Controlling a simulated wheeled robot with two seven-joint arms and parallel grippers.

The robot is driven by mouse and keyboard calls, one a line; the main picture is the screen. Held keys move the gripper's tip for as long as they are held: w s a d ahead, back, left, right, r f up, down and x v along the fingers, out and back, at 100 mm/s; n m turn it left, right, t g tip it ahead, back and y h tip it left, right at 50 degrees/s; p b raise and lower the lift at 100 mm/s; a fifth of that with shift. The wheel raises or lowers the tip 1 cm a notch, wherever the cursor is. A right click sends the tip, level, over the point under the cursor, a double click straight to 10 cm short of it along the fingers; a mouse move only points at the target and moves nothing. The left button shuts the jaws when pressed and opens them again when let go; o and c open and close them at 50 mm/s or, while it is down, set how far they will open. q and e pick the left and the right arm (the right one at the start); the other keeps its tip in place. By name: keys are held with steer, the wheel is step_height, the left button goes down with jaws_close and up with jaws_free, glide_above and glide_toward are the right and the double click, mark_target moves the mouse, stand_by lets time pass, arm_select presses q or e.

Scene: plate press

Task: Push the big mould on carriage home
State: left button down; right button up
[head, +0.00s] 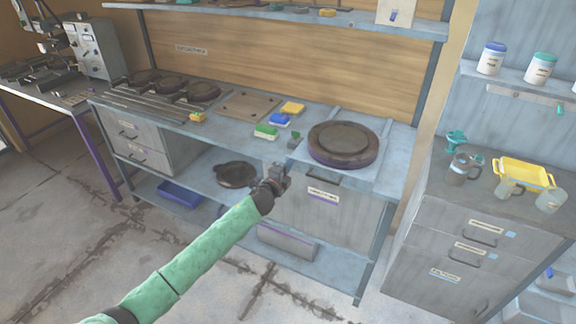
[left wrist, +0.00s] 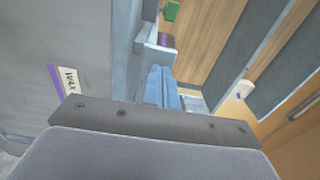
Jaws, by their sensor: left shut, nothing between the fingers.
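The big mould (head: 343,146) is a thick round brown disc with a smaller raised disc on top. It sits on a pale blue-grey carriage plate (head: 371,172) at the right end of the bench. My left gripper (head: 280,174) is shut and empty, at the bench's front edge, left of the mould and apart from it. My right gripper is not in view.
On the bench are green, blue and yellow blocks (head: 279,121), a flat brown board (head: 241,104) and several round dark moulds (head: 172,88) on rails. A labelled drawer front (head: 325,208) is below the big mould. A grey cabinet (head: 450,240) with mugs stands right, across a gap.

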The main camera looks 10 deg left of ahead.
mark_target(298, 156)
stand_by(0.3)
